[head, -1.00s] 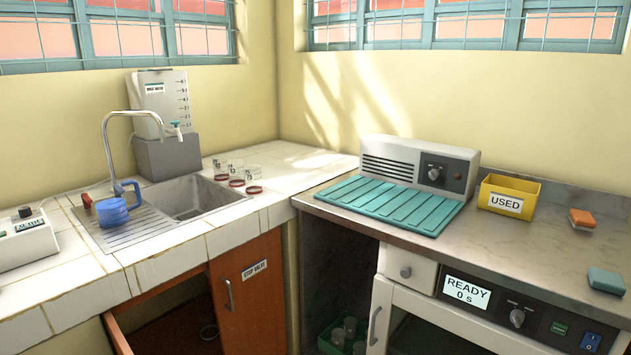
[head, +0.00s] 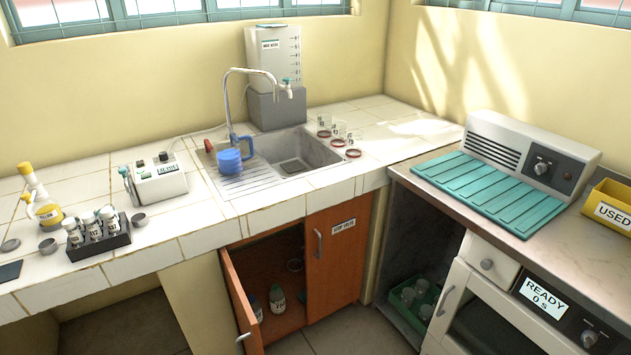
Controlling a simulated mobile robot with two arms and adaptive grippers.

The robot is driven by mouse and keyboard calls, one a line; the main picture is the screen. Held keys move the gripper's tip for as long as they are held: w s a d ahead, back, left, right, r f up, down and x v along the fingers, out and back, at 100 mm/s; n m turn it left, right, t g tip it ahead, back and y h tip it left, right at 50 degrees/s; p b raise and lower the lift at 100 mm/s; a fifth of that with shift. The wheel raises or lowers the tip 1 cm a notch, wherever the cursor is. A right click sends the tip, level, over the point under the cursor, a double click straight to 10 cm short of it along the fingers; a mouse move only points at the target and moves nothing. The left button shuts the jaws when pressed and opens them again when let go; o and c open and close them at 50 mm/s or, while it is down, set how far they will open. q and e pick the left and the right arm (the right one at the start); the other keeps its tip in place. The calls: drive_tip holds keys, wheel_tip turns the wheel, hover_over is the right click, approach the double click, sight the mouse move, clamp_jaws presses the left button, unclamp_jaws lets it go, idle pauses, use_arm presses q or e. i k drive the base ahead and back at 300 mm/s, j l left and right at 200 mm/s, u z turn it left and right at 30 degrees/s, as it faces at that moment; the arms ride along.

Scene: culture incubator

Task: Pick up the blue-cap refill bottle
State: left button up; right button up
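Two small bottles with white labels stand on the floor of the open cabinet under the sink. The left bottle (head: 256,309) is partly hidden by the open orange door, and its cap colour is hard to make out. The right bottle (head: 277,299) has a dark cap that looks greenish. I cannot tell for sure which, if either, has a blue cap. Neither of my grippers is in view.
The open cabinet door (head: 242,300) swings out on the left; the other door (head: 335,255) is shut. A rack (head: 100,245) of several vials and a yellow-and-white bottle (head: 42,203) stand on the left counter. A green crate (head: 405,312) sits under the right counter.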

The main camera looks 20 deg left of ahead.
sight(256, 308)
drive_tip(key=u, duration=0.35)
drive_tip(key=k+u, duration=0.15)
drive_tip(key=u, duration=0.25)
drive_tip(key=k+u, duration=0.1)
drive_tip(key=u, duration=0.25)
drive_tip(key=i+l, duration=0.4)
drive_tip(key=l, duration=0.1)
